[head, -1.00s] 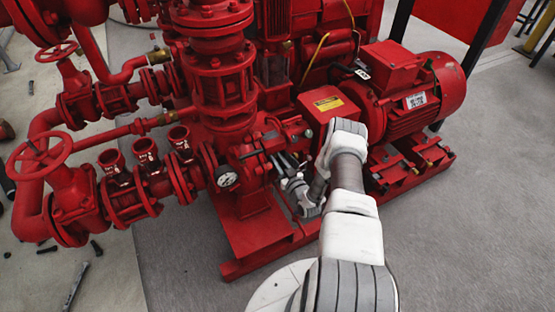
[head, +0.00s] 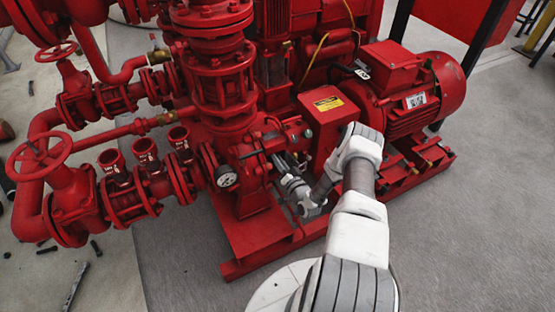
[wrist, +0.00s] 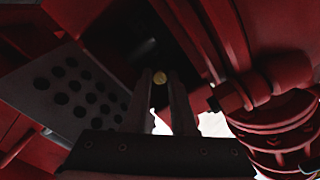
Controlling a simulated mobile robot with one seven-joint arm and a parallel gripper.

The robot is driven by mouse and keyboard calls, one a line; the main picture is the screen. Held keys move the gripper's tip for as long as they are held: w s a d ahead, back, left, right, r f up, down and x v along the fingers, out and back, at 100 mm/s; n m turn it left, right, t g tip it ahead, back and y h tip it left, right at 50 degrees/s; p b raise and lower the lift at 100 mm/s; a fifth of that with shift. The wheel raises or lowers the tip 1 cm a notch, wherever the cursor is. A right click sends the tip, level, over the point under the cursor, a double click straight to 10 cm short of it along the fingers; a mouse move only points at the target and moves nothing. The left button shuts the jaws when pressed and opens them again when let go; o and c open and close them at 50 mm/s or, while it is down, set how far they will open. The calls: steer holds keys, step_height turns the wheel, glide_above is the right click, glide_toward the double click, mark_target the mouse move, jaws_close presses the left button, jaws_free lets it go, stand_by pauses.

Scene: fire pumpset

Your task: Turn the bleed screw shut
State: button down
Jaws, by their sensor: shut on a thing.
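The bleed screw (wrist: 160,77) shows in the wrist view as a small round brass head between the tips of my two dark fingers. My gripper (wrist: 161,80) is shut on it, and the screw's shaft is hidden. In the head view my gripper (head: 275,158) reaches in at the side of the red pump casing, just right of the pressure gauge (head: 226,177). The screw is too small and covered to make out there.
A red box with a yellow label (head: 328,103) stands close to the right of my gripper, with the red motor (head: 415,92) beyond it. Red valves and pipes (head: 140,190) fill the left. A perforated plate (wrist: 65,90) lies close left of my fingers in the wrist view.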

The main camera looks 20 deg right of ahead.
steer(key=shift+m, duration=0.3)
steer(key=c, duration=1)
jaws_free()
steer(key=shift+s, duration=0.2)
